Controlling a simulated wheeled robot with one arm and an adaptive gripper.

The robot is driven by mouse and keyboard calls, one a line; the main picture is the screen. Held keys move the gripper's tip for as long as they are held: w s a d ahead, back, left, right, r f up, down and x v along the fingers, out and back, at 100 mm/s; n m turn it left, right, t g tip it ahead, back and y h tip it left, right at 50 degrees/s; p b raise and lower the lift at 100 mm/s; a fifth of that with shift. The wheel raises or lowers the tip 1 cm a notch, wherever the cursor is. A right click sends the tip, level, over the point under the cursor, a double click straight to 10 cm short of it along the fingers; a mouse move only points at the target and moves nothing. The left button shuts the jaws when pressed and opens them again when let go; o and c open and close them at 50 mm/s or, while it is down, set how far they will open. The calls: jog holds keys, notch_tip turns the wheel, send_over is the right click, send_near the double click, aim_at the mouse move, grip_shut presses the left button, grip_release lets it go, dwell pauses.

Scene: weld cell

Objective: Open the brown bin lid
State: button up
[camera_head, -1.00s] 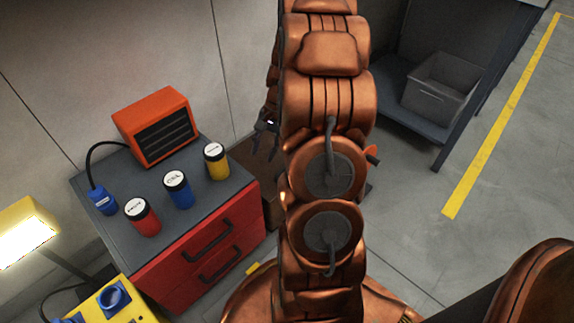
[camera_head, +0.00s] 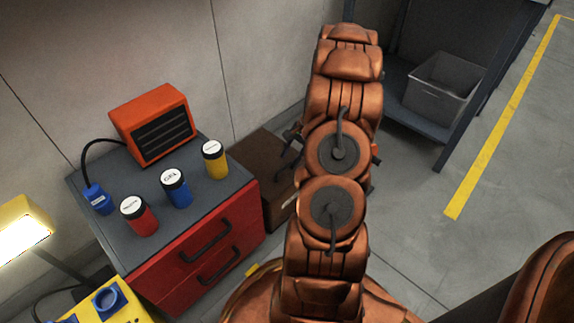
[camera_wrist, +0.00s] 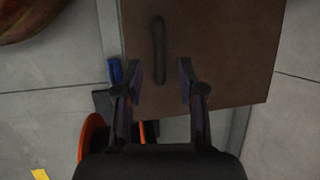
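The brown bin (camera_head: 255,160) stands on the floor just right of the red cabinet, partly hidden behind my arm. Its brown lid (camera_wrist: 220,50) looks flat and closed in the wrist view, with a dark bar handle (camera_wrist: 159,50) on it. My gripper (camera_wrist: 156,88) is open and empty, its two fingers apart over the lid's near part. The handle lies beyond the fingertips, roughly in line with the gap between them. In the head view my gripper (camera_head: 290,146) shows partly at the arm's left side, above the bin.
The red cabinet (camera_head: 210,250) carries an orange heater (camera_head: 155,125) and red, blue and yellow jars. A shelf with a grey crate (camera_head: 440,88) stands at back right. An orange round object (camera_wrist: 93,140) and a blue piece (camera_wrist: 114,71) lie beside the bin.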

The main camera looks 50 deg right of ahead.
aim_at(285, 167)
jog(key=b+x, duration=0.1)
jog(key=x, duration=0.2)
jog(key=shift+a+f, duration=0.15)
jog(key=shift+f, duration=0.1)
jog(key=shift+c, duration=0.3)
grip_shut()
